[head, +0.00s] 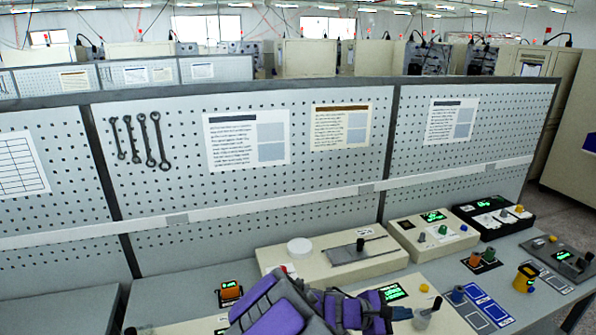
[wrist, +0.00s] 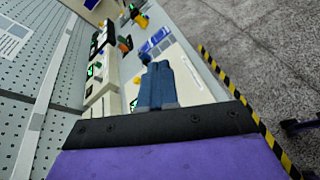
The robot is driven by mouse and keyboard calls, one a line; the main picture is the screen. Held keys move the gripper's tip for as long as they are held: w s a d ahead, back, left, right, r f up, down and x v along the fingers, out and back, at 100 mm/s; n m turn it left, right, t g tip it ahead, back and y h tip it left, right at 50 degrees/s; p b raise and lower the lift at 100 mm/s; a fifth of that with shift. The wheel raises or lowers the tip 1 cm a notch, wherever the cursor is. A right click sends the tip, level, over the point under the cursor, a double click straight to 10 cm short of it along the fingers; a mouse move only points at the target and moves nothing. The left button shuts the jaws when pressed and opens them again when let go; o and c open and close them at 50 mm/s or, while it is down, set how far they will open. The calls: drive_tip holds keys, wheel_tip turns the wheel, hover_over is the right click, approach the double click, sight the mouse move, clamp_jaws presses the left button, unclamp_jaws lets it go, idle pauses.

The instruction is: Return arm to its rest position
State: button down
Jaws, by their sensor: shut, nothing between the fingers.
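My gripper (wrist: 160,68) shows in the wrist view as two blue fingers pressed together, shut with nothing between them. They reach out over the workbench. In the head view, my purple arm is folded at the bottom middle, and the gripper (head: 402,313) lies at its right end, low in the picture, near a beige device with a dark-topped knob (head: 428,314). I cannot tell how close the fingers are to that device. Part of the bench is hidden behind my arm.
The workbench (head: 465,270) carries several control boxes, including a long beige one (head: 290,264) and a black one (head: 480,222). A yellow-and-black object (head: 525,278) stands near blue cards. A pegboard (head: 345,180) rises behind.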

drive_tip(key=s+d+r+m+g+y, duration=0.25)
drive_tip(key=s+m, duration=0.25)
drive_tip(key=s, duration=0.4)
drive_tip(key=s+d+r+m+g+y, duration=0.1)
drive_tip(key=s+r+m+g+y, duration=0.15)
drive_tip(key=s+m, duration=0.45)
drive_tip(key=s+a+m+y+b, duration=0.1)
drive_tip(key=s+a+m+y, duration=0.2)
drive_tip(key=s+a+y, duration=0.5)
drive_tip(key=s+a, duration=0.6)
drive_tip(key=s, duration=0.4)
drive_tip(key=shift+y, duration=0.4)
